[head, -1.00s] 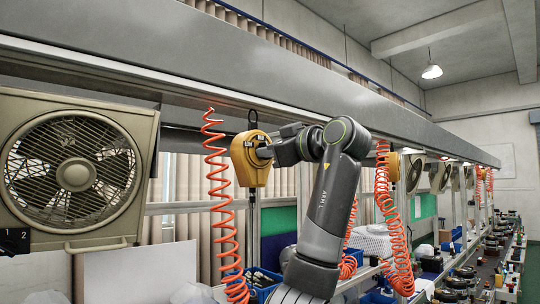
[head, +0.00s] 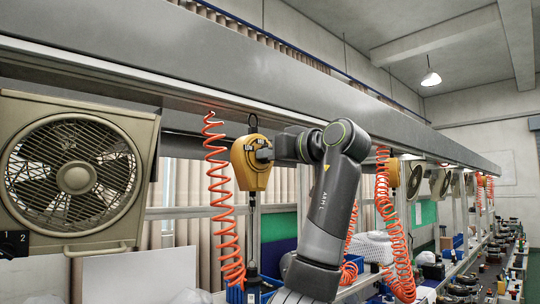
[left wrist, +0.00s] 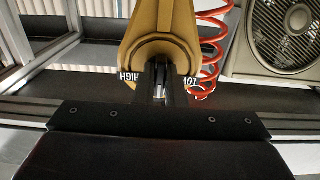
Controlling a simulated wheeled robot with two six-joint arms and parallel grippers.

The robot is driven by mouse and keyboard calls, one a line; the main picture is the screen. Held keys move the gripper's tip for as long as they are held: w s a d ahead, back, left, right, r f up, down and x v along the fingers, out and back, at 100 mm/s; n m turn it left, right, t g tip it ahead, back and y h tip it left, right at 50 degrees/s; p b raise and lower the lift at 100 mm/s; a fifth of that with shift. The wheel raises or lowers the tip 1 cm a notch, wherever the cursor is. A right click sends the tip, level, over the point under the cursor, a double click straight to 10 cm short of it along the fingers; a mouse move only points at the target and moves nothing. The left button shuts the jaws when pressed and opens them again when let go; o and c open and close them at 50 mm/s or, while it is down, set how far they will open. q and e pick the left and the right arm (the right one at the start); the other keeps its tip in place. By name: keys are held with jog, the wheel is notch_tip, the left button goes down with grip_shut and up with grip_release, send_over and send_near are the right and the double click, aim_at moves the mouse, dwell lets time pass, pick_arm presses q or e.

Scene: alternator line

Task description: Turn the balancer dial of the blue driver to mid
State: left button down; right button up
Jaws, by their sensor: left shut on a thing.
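The yellow balancer (head: 246,178) hangs under the overhead rail, left of centre in the head view. My left gripper (head: 264,154) reaches it from the right and is shut at the front of its face. In the left wrist view, the balancer (left wrist: 160,28) is upside down, and the fingers (left wrist: 160,92) close on a small light part at the dial's place. The LOW and HIGH labels show partly on either side of the fingers. The dial's pointer is hidden. A cable runs down from the balancer to a dark tool (head: 253,274); its colour is unclear. My right gripper is out of view.
An orange coiled hose (head: 220,190) hangs close left of the balancer. A large fan (head: 76,178) stands further left. More orange hoses (head: 392,220) hang right of my arm. The grey overhead beam (head: 220,70) runs above; the bench with blue bins lies below.

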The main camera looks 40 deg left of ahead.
pick_arm(q)
jog(key=c, duration=1.5)
grip_release()
jog(key=s+d+b, duration=0.1)
jog(key=d+b, duration=0.2)
jog(key=d, duration=1.4)
jog(key=shift+s+d+b, duration=0.15)
jog(key=shift+s+b, duration=0.1)
jog(key=shift+b, duration=0.15)
